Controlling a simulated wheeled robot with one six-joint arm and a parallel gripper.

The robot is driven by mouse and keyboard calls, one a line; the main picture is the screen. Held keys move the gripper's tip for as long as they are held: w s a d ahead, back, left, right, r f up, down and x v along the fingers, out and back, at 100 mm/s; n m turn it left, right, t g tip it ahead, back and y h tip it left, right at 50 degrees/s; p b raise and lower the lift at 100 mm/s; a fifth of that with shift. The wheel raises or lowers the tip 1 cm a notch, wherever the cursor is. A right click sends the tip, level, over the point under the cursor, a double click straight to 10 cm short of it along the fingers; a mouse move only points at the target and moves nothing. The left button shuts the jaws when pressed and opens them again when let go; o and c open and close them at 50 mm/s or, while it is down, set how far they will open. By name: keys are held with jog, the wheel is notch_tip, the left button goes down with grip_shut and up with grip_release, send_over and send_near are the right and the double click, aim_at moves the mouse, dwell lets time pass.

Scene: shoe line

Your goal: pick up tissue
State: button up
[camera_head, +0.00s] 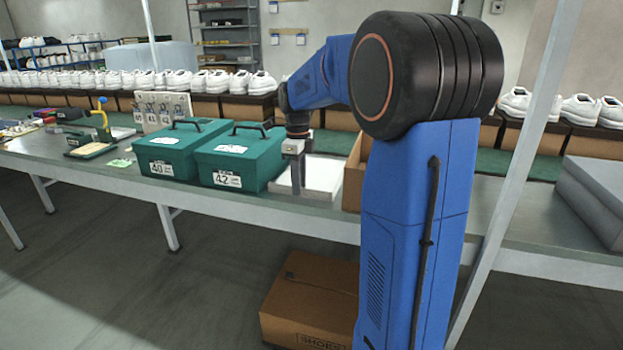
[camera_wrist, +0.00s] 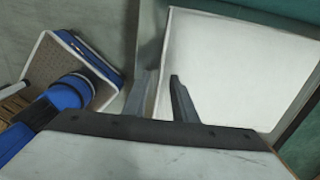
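The tissue appears as a flat white stack of sheets (camera_head: 322,178) on the grey-green table, right of the green boxes. In the wrist view the white stack (camera_wrist: 225,70) fills the upper right. My gripper (camera_head: 296,183) points down at the stack's left side, partly covering it. In the wrist view my gripper (camera_wrist: 160,97) has its two fingers apart, with a near edge of the white stack between them. I cannot tell whether the fingers touch the sheets or how far above the table they are.
Two green boxes labelled 40 (camera_head: 165,158) and 42 (camera_head: 232,160) stand close left of my gripper. An open cardboard box (camera_head: 353,172) stands close right of the stack. White shoes (camera_head: 210,82) line the back. A grey case (camera_head: 592,195) lies far right.

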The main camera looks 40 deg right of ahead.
jog(key=shift+f, duration=0.1)
jog(key=shift+c, duration=0.3)
grip_shut()
